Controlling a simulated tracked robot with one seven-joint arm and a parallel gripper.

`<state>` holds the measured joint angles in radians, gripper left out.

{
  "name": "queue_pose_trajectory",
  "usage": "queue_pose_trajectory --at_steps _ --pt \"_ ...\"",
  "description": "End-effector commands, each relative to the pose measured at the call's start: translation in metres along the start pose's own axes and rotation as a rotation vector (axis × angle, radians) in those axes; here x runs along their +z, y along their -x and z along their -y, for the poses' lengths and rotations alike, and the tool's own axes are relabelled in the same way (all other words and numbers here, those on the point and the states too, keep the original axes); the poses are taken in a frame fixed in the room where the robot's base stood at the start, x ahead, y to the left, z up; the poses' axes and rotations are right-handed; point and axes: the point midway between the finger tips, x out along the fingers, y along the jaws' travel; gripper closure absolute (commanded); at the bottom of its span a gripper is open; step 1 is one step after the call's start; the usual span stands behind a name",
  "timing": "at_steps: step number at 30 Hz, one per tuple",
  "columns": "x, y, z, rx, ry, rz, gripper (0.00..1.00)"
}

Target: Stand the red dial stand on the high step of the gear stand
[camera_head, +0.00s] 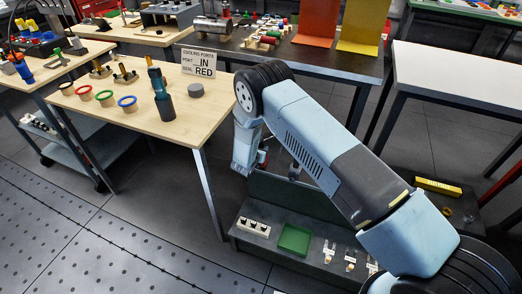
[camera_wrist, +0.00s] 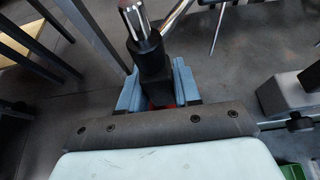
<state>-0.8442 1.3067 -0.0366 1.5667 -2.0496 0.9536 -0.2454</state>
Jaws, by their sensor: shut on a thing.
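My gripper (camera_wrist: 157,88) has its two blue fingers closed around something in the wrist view. Slivers of red show between the fingers, consistent with the red dial stand (camera_wrist: 180,96), but most of it is hidden. A black post with a silver fluted top (camera_wrist: 132,18) stands up in front of the fingers. In the head view my arm covers most of the gripper, which hangs right of the wooden table. A dark green stepped stand (camera_head: 262,188), which looks like the gear stand, is below and beside it. My arm hides part of its upper area.
The stand's low level holds a white block (camera_head: 254,226), a green tray (camera_head: 294,239) and small metal parts (camera_head: 350,260). A wooden table (camera_head: 205,125) with colored rings is at left. A white-topped table (camera_head: 460,82) stands at right. A yellow block (camera_head: 438,187) lies behind my arm.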

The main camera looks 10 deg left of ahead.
Motion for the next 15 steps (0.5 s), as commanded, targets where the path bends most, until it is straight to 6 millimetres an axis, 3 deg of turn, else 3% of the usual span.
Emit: queue_pose_trajectory --at_steps 15 --pt "-0.0028 -0.0026 -0.0003 0.0 -0.001 0.003 1.0"
